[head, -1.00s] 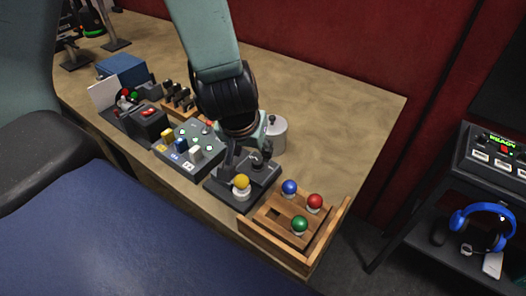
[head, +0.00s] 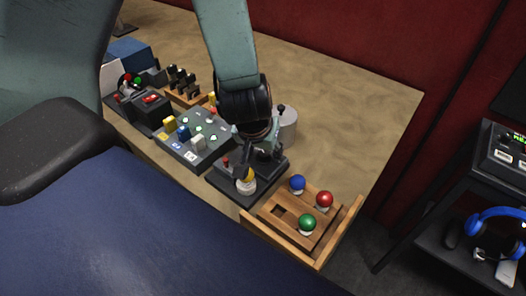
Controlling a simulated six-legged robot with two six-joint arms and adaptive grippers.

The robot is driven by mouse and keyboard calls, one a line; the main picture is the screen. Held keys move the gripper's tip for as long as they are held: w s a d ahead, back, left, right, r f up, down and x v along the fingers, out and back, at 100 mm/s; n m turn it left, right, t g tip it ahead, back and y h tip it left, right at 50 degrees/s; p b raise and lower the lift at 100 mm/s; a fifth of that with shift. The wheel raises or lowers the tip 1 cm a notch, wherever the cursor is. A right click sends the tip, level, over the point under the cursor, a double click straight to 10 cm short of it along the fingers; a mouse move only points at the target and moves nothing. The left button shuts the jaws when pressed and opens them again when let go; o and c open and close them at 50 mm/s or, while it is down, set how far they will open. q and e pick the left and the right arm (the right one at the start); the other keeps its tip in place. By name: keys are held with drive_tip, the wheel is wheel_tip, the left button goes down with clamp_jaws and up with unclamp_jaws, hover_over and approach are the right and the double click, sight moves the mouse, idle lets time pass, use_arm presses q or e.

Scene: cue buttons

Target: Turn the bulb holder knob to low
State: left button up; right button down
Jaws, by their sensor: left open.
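The bulb holder (head: 222,183) is a dark, flat box near the table's front edge. A yellow bulb (head: 246,186) with a white base sits upright in it. My left gripper (head: 259,154) points down over the back of the holder, open and with nothing visible between its fingers. One dark finger overlaps the top of the yellow bulb in the head view; I cannot tell whether it touches. The holder's knob is not clear to see; the gripper covers much of the holder's back part. My right gripper is not in view.
A wooden tray (head: 264,228) with blue (head: 297,184), red (head: 324,199) and green (head: 307,222) bulbs stands right of the holder. A grey button panel (head: 206,151) is on its left. The table's back right (head: 350,115) is clear.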

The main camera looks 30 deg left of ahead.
use_arm(q)
drive_tip(key=shift+s+d+r, duration=0.3)
drive_tip(key=shift+s+r, duration=0.05)
drive_tip(key=shift+s, duration=0.05)
drive_tip(key=shift+c, duration=0.3)
drive_tip(key=shift+w+a+f, duration=0.3)
drive_tip(key=shift+w, duration=0.1)
drive_tip(key=c, duration=0.4)
drive_tip(key=shift+s+d+r, duration=0.1)
drive_tip(key=shift+d, duration=0.05)
drive_tip(key=c, duration=0.3)
drive_tip(key=shift+s, duration=0.1)
clamp_jaws()
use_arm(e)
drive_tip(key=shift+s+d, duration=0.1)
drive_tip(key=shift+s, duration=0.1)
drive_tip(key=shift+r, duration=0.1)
